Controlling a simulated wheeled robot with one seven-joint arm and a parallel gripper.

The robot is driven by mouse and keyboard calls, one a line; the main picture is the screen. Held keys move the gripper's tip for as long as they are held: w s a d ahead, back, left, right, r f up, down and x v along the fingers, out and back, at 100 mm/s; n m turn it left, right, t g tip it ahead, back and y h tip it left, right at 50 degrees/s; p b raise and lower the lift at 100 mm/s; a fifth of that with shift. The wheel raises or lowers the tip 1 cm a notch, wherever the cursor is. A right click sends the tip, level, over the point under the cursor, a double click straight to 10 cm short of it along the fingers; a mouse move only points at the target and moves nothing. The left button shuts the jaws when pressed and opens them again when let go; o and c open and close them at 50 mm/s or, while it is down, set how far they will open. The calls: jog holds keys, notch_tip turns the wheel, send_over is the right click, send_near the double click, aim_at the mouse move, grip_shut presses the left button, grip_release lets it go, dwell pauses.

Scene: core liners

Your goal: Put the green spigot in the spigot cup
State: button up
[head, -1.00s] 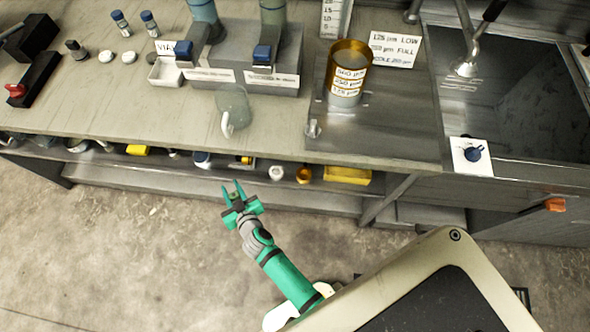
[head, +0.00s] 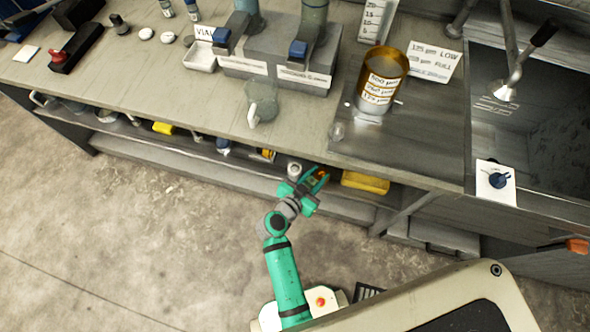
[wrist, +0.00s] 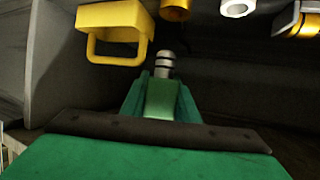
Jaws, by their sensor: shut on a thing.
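My gripper (head: 315,178) is in front of the low shelf under the bench. The wrist view shows its green fingers shut on a light green piece with a banded metal end, which I take as the green spigot (wrist: 160,92). In the head view, the fingers mostly hide it. An amber cup (wrist: 176,9) is just beyond the metal end, and a white cup-like piece (wrist: 237,8) is beside it. The white piece also shows in the head view (head: 294,169), beside my gripper. No label shows which is the spigot cup.
A yellow bin with a handle (wrist: 112,20) sits on the shelf near my gripper. The bench edge overhangs the shelf. On the bench stand a clear mug (head: 262,101) and a large amber beaker (head: 380,85). The floor at left is clear.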

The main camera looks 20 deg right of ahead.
jog(key=w+f, duration=0.3)
jog(key=w, duration=0.1)
jog(key=w+f, duration=0.3)
jog(key=w, duration=0.1)
jog(key=w+a+f, duration=0.1)
jog(key=w+f, duration=0.2)
jog(key=w, duration=0.2)
jog(key=shift+w+f+g, duration=0.25)
jog(key=shift+f+g, duration=0.05)
jog(key=shift+f, duration=0.15)
jog(key=shift+f+m, duration=0.3)
jog(key=shift+f, duration=1.05)
jog(key=o, duration=1.1)
jog(key=shift+f, duration=0.1)
jog(key=shift+c, duration=0.2)
